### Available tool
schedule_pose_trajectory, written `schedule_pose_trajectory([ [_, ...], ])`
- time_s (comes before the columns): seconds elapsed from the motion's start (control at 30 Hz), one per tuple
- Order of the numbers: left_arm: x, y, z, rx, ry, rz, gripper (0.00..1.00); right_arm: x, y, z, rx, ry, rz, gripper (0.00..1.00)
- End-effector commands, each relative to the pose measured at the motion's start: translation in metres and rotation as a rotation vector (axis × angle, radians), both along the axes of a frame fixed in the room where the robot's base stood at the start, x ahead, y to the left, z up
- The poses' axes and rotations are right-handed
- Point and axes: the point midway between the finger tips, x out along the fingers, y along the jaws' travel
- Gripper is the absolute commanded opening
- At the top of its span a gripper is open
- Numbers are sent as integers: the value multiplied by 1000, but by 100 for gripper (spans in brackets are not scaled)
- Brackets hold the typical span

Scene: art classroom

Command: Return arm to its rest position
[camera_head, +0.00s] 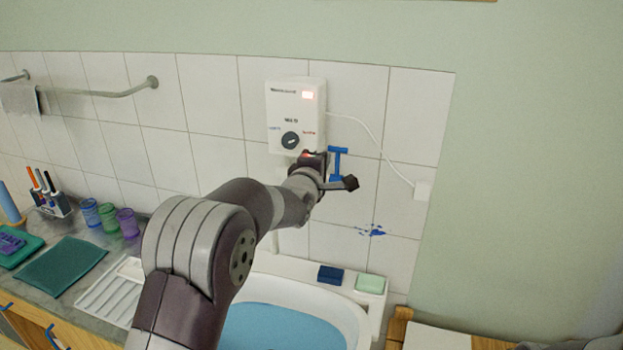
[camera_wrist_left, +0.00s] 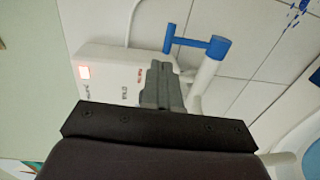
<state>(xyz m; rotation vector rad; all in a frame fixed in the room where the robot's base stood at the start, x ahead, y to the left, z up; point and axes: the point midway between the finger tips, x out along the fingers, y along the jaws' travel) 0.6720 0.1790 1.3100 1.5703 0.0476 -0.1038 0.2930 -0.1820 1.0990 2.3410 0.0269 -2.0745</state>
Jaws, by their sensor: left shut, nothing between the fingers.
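My left arm reaches up from the bottom of the head view to the tiled wall. My left gripper (camera_head: 320,162) is in front of the lower edge of a white wall heater (camera_head: 283,110), beside a blue lever handle (camera_head: 338,163). In the left wrist view the gripper's fingers (camera_wrist_left: 161,78) are together and empty. The heater (camera_wrist_left: 115,68) and the blue handle (camera_wrist_left: 195,45) on its white pipe lie beyond the fingertips there. Whether the fingers touch either one I cannot tell. The heater has a dark dial and a lit red lamp. My right gripper is not in view.
Below the arm is a basin (camera_head: 357,325) of blue water, with a dark blue block (camera_head: 331,274) and a pale green block (camera_head: 370,284) on its back ledge. Cups, a pen holder (camera_head: 50,203) and a green cloth (camera_head: 62,266) lie left. A towel rail (camera_head: 110,94) juts from the wall.

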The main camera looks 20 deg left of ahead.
Motion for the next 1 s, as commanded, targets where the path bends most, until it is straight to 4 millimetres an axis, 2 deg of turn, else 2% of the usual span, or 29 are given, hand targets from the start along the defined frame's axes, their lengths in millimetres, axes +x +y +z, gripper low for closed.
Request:
schedule_pose_trajectory([
  [0.03,-11,0,-3,0,-2,0,0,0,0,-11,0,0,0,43],
  [0.2,-44,2,5,0,-2,1,0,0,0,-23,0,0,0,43],
  [0.33,-58,2,10,6,-1,0,0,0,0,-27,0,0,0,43],
  [0.4,-61,3,8,69,10,-6,0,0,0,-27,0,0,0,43],
  [0.47,-64,4,-6,209,69,-22,0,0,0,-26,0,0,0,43],
  [0.53,-85,6,-56,469,249,-93,0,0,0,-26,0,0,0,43],
  [0.57,-100,7,-81,589,342,-148,0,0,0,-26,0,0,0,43],
  [0.6,-126,7,-112,743,465,-244,0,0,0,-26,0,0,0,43],
  [0.67,-171,8,-153,938,626,-420,0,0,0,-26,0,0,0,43],
  [0.7,-203,8,-175,1039,715,-550,0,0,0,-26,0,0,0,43],
  [0.73,-227,8,-189,1101,771,-648,0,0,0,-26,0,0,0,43],
  [0.8,-280,7,-214,1196,872,-861,0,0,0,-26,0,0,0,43],
  [0.9,-340,6,-232,1243,960,-1082,0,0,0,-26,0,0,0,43],
  [1.0,-375,6,-239,1223,1012,-1164,0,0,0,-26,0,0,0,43],
])
